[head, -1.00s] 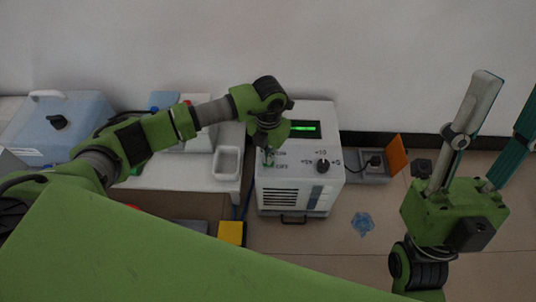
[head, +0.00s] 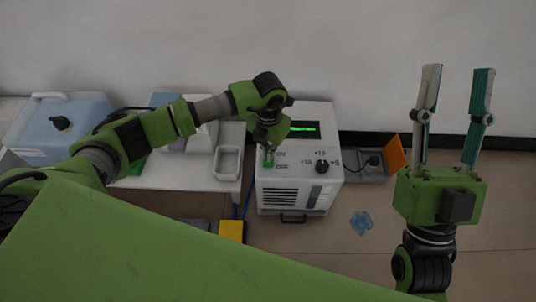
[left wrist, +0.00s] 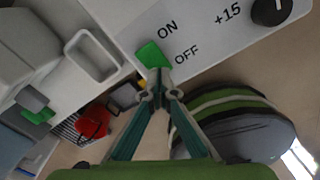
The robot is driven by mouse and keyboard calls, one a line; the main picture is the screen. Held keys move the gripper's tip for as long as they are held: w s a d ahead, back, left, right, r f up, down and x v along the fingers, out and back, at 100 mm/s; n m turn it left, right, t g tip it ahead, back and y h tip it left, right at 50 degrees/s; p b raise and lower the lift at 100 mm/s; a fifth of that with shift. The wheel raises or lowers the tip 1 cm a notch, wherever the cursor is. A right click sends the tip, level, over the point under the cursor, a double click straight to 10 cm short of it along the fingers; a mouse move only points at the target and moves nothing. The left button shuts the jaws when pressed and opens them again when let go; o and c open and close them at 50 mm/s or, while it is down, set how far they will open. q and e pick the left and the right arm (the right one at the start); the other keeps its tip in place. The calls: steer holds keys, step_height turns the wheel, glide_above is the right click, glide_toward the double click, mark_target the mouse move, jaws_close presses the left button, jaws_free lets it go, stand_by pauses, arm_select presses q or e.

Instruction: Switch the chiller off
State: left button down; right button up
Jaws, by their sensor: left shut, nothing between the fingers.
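The chiller (head: 305,185) is a white box with a lit green display (head: 304,129) on its top. A green switch (head: 268,163) sits at its left, beside the ON and OFF labels; it also shows in the left wrist view (left wrist: 152,55). The display is lit. Which way the switch is tipped I cannot tell. My left gripper (head: 267,148) is shut and empty, pointing down at the switch. In the left wrist view its fingertips (left wrist: 161,80) are at the switch's OFF-side edge; contact is unclear. My right gripper (head: 457,68) is open and empty, off to the right.
A black knob (head: 322,166) with temperature marks is right of the switch. An orange panel (head: 396,152) and a blue cloth (head: 361,222) are right of the chiller.

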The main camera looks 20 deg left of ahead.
arm_select(q)
steer(key=shift+r, duration=0.4)
steer(key=shift+r+p, duration=0.3)
steer(key=shift+p, duration=0.25)
steer(key=shift+r+p, duration=0.45)
steer(key=shift+r, duration=0.15)
steer(key=shift+r+p, duration=0.5)
steer(key=shift+r, duration=0.1)
steer(key=shift+r+p, duration=0.45)
steer(key=shift+r, duration=0.1)
arm_select(e)
steer(key=w+f+g+h, duration=0.2)
steer(key=f+g, duration=0.3)
steer(key=f, duration=0.4)
steer(key=w+f+g+h, duration=0.2)
steer(key=w+f+g, duration=0.2)
steer(key=f, duration=0.5)
steer(key=shift+d+f+g, duration=0.3)
steer(key=shift+d+g, duration=0.1)
steer(key=shift+g, duration=0.4)
arm_select(q)
steer(key=shift+s, duration=0.1)
